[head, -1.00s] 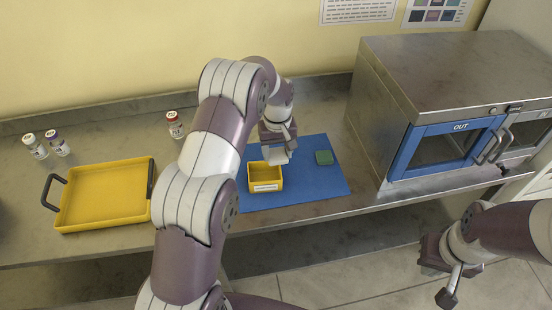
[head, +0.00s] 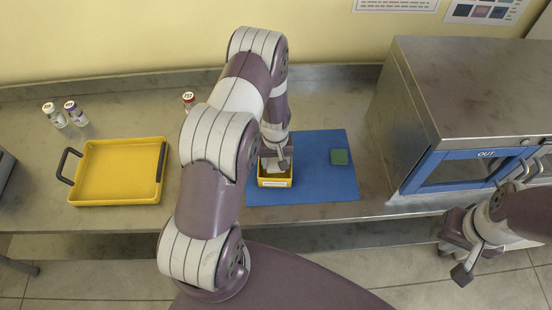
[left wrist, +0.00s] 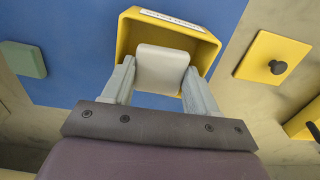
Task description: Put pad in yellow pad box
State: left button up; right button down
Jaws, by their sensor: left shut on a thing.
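The white pad (left wrist: 162,69) is between the two fingers of my left gripper (left wrist: 160,80) in the left wrist view. My left gripper (head: 277,161) is shut on it at the yellow pad box (head: 275,183). The yellow pad box (left wrist: 126,36) is an open box with a white label. In the wrist view the pad overlaps its opening; I cannot tell whether it touches the floor of the box. The box stands on a blue mat (head: 318,182). My right gripper (head: 456,262) is empty and seems open, in front of the bench at the right.
A green pad (head: 340,157) lies on the mat's right part. A yellow tray (head: 118,172) is at the left, with vials (head: 62,113) behind it. A yellow lid with a black knob (left wrist: 270,55) lies beside the mat. A steel incubator (head: 465,100) stands at the right.

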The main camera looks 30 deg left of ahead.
pick_arm(q)
jog(key=shift+f, duration=0.55)
jog(key=shift+s+f, duration=0.2)
jog(key=shift+s, duration=0.15)
jog(key=shift+w+f+b, duration=0.25)
jog(key=shift+f+b, duration=0.05)
jog(key=shift+f, duration=0.15)
jog(key=shift+s+f, duration=0.1)
jog(key=shift+f, duration=0.15)
pick_arm(e)
jog(key=shift+s+f, duration=0.15)
jog(key=shift+s, duration=0.15)
pick_arm(q)
jog(key=shift+r, duration=0.1)
jog(key=o, duration=0.7)
jog(key=shift+c, duration=0.2)
